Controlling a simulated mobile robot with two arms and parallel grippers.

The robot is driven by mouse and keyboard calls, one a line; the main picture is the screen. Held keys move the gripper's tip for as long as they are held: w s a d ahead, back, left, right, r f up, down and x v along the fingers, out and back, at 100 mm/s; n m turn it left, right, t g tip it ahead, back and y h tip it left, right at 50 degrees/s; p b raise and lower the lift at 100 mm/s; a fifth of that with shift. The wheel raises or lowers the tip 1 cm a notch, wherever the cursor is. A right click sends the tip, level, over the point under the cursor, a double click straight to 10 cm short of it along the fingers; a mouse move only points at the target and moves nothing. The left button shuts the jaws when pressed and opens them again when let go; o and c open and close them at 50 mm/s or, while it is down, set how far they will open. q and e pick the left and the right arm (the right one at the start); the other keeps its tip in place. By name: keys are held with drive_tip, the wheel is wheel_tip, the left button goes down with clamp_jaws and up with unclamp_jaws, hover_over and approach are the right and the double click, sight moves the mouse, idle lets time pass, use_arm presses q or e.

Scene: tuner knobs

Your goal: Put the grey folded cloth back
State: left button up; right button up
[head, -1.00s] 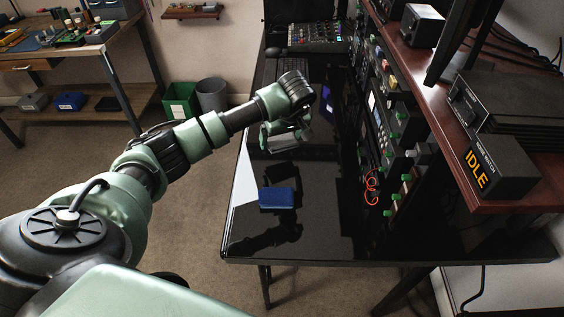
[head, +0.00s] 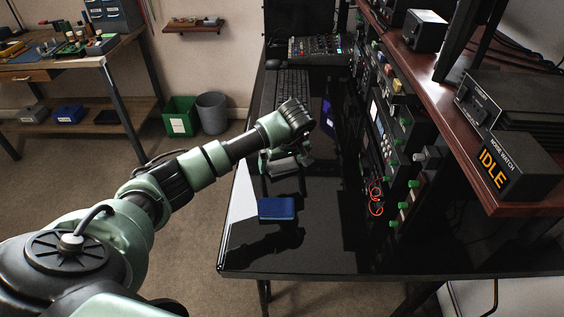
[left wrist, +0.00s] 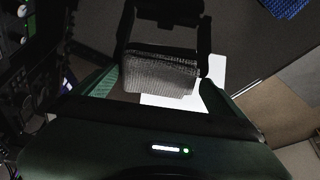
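The grey folded cloth (head: 284,166) hangs in my left gripper (head: 287,160), above the black desk top, with its shadow just below it. In the left wrist view the cloth (left wrist: 160,74) is textured grey and lies between the two fingers of the gripper (left wrist: 163,60). The fingers look closed on its sides; the exact contact is partly hidden. A blue folded cloth (head: 276,209) lies flat on the desk, nearer to me than the gripper. Its corner also shows at the top right of the left wrist view (left wrist: 287,6). My right gripper is not in view.
A white sheet (head: 243,194) lies at the desk's left edge. A rack of knobbed equipment (head: 388,130) with red cables (head: 376,203) lines the right side. A keyboard (head: 290,88) and mixer (head: 318,47) stand farther back. The glossy desk's near part (head: 310,250) is clear.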

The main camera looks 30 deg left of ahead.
use_arm(q)
drive_tip(key=v, duration=1.2)
drive_tip(key=shift+r, duration=0.15)
